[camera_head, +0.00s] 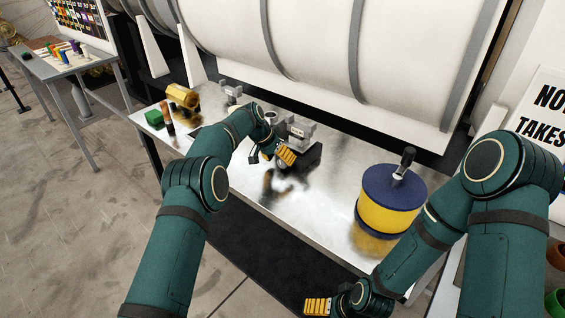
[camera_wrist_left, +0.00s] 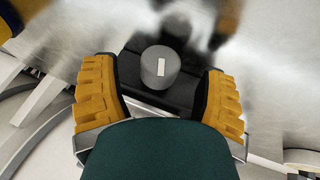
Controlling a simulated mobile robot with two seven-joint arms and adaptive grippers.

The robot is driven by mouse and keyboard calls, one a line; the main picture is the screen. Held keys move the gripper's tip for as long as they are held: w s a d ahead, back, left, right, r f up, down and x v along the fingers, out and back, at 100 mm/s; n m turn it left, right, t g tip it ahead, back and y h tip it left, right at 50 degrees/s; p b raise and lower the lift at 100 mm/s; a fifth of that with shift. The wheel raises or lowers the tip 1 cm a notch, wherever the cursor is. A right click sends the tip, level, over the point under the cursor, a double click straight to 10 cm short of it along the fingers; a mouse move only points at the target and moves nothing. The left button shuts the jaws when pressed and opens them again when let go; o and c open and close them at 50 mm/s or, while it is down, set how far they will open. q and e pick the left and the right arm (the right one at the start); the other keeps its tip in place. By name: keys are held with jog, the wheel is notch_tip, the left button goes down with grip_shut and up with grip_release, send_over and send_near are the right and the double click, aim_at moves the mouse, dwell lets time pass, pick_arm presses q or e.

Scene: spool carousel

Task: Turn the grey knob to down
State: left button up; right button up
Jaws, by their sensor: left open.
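The grey knob (camera_wrist_left: 159,67) is a short round cylinder with a white bar mark on its face, set on a black block (camera_wrist_left: 130,70). In the left wrist view it lies between the two yellow fingers of my left gripper, with a gap on each side. The white mark stands nearly upright in that view. My left gripper (camera_head: 285,156) is open at the black block on the metal table in the head view. The knob itself is hidden there. My right gripper (camera_head: 319,306) is low at the front, off the table, and its opening cannot be made out.
A grey bracket (camera_head: 300,129) stands behind the gripper. A green block (camera_head: 154,117) and a yellow cylinder (camera_head: 182,95) are at the left end. A large white drum (camera_head: 345,50) lies behind.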

pick_arm(q)
jog(key=v, duration=0.9)
jog(key=shift+a+r, duration=0.2)
jog(key=shift+r, duration=0.15)
jog(key=shift+s, duration=0.1)
jog(key=s+f+m+t+b, duration=0.1)
jog(key=s+m+t+b, duration=0.1)
jog(key=s+t+b, duration=0.45)
jog(key=shift+y, duration=0.4)
jog(key=x, duration=1.4)
jog(key=shift+s+d+f+b, duration=0.1)
jog(key=shift+s+d+b, duration=0.2)
jog(key=shift+d, duration=0.1)
jog(key=c, duration=1.2)
